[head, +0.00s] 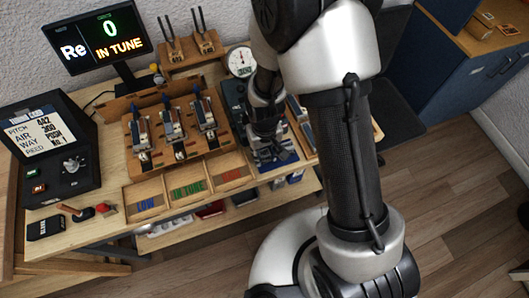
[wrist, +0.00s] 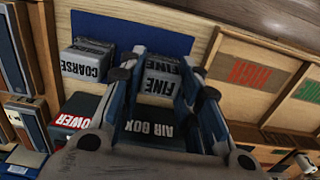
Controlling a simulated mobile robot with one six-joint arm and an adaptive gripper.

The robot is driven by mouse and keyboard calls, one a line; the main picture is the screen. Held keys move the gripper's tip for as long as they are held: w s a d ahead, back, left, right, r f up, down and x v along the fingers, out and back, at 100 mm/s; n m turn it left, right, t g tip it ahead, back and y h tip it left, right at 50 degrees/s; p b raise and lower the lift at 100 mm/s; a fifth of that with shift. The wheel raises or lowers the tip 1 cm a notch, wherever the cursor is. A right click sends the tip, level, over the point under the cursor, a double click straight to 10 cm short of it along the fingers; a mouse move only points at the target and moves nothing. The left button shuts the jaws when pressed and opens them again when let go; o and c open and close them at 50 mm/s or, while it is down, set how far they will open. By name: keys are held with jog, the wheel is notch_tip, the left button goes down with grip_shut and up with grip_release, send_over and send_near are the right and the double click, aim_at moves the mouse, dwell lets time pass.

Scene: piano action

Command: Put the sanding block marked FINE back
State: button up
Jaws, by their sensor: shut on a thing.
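The grey sanding block marked FINE (wrist: 160,84) is between the two fingers of my gripper (wrist: 166,74) in the wrist view. The fingers are shut on its sides. A grey block marked COARSE (wrist: 86,62) stands to its left, by the blue mat (wrist: 134,30). The FINE block overlaps the mat's edge in this view; I cannot tell whether it touches the mat. In the head view my gripper (head: 268,150) is low over the right part of the bench, by the blue mat (head: 284,161). My arm hides much there, and the FINE block is not clear.
The black AIR BOX (wrist: 150,128) lies below the held block in the wrist view. Wooden trays marked LOW (head: 146,204), IN TUNE (head: 188,189) and HIGH (wrist: 256,70) adjoin the mat. A rack of reed parts (head: 172,130) and a dial gauge (head: 241,62) stand close by.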

jog(key=shift+f, duration=0.1)
jog(key=o, duration=1)
notch_tip(320, 180, up, 13)
jog(key=p, duration=0.4)
notch_tip(320, 180, up, 14)
jog(key=m+t, duration=0.1)
jog(key=t, duration=0.1)
send_over(265, 152)
jog(key=s+d, duration=0.3)
jog(key=d, duration=0.3)
jog(key=s+d+r+m+t, duration=0.2)
jog(key=s+d+r, duration=0.2)
jog(key=s+r, duration=0.4)
jog(key=s, duration=0.2)
jog(key=shift+s+d+r+t, duration=0.3)
jog(key=shift+s+d+r, duration=0.05)
jog(key=shift+r, duration=0.05)
